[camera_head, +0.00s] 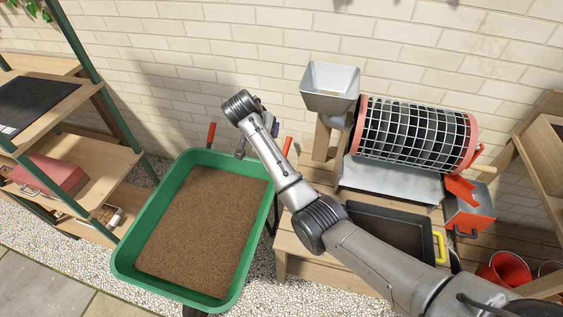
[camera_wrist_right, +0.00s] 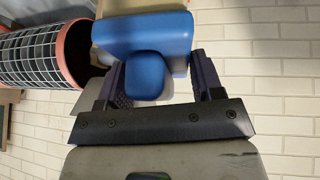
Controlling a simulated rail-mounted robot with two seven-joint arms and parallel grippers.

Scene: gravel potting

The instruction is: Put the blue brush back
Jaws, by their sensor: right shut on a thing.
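The blue brush (camera_wrist_right: 145,36) is in the right wrist view, between the jaws of my right gripper (camera_wrist_right: 158,78). The gripper is shut on its rounded blue grip, and the wide blue block lies beyond the fingertips. A pale strip shows at the far edge of the block. In the head view my right arm reaches from the lower right to above the back of the green wheelbarrow (camera_head: 127,236). I cannot make out the brush there. My left gripper is not in view.
Brown gravel or soil (camera_head: 205,225) fills the wheelbarrow. A mesh drum (camera_head: 410,135) and a grey hopper (camera_head: 330,85) stand on the wooden bench at right, with a black tray (camera_head: 395,235). A shelf at left holds a red box (camera_head: 50,175). A brick wall closes the back.

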